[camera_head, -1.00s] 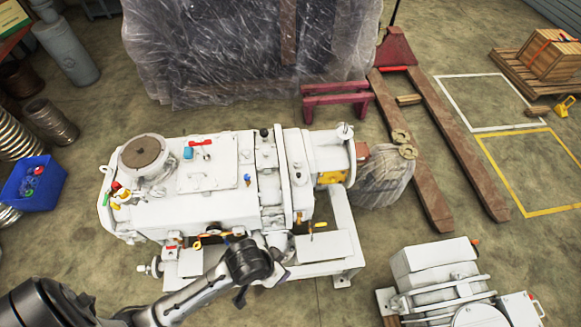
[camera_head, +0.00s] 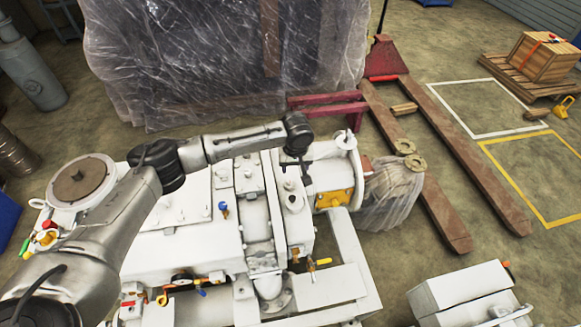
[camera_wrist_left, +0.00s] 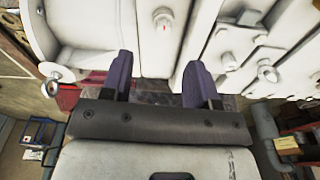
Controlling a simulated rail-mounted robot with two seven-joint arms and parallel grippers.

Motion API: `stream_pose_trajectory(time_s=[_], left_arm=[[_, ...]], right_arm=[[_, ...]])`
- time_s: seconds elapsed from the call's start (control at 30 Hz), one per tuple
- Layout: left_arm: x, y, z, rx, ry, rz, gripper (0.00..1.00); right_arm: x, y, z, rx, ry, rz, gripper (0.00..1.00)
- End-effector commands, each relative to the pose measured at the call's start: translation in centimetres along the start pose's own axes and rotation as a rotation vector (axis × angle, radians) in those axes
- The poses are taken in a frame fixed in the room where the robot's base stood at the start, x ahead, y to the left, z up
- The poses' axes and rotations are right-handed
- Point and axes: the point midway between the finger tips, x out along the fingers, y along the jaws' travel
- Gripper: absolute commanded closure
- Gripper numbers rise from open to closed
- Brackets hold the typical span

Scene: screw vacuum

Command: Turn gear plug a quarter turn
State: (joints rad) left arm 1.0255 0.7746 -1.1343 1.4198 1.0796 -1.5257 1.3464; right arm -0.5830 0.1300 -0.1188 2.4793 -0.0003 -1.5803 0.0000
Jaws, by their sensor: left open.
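The gear plug appears to be the small white plug (camera_wrist_left: 163,19) on a raised rounded white housing, with a small red mark below it. In the wrist view it lies beyond and between the fingertips, with no contact visible. In the head view a small plug (camera_head: 293,200) shows on the narrow upright part of the white vacuum pump, just below my left gripper (camera_head: 297,168). My left gripper also shows in the wrist view (camera_wrist_left: 161,75), its two dark purple fingers wide apart and nothing between them. My right gripper is in neither current view.
The white pump (camera_head: 185,245) fills the lower middle, with pipes, valves and a yellow plate (camera_head: 333,199). A plastic-wrapped crate (camera_head: 220,50) stands behind. A red pallet jack (camera_head: 384,61) is at the back right. Another white machine (camera_head: 465,295) sits at lower right.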

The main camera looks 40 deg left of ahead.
Motion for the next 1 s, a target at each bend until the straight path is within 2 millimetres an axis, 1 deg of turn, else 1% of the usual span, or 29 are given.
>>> stream_pose_trajectory(time_s=[0.03,0.1,0.17,0.27,0.37,0.6,0.8,1.0], left_arm=[[0.1,-0.4,-1.0,-0.037,0.005,-0.003,0.45],[-0.1,-0.8,-1.8,-0.073,0.007,-0.007,0.45],[-0.1,-0.9,-2.2,-0.093,0.007,-0.008,0.45],[0.5,-1.1,-2.5,-0.108,0.007,-0.011,0.45],[1.7,-1.1,-2.5,-0.11,0.006,-0.012,0.45],[6.0,-1.1,-2.5,-0.107,0.007,-0.011,0.45],[9.4,-1.2,-2.5,-0.108,0.006,-0.011,0.45],[11.8,-1.2,-2.6,-0.107,0.007,-0.01,0.45]], right_arm=[[0.7,-0.1,0.2,0.001,0.001,-0.001,0.57],[1.0,-0.1,0.3,0.002,0.001,-0.002,0.57],[1.1,-0.2,0.3,0.004,0.002,-0.003,0.57],[1.3,-0.3,0.3,0.006,0.002,-0.006,0.57],[1.4,-0.3,0.3,0.008,0.003,-0.007,0.57],[2.0,-0.5,0.4,0.012,0.006,-0.011,0.57],[2.6,-0.5,0.6,0.012,0.007,-0.011,0.57],[3.0,-0.5,0.7,0.01,0.006,-0.01,0.57]])
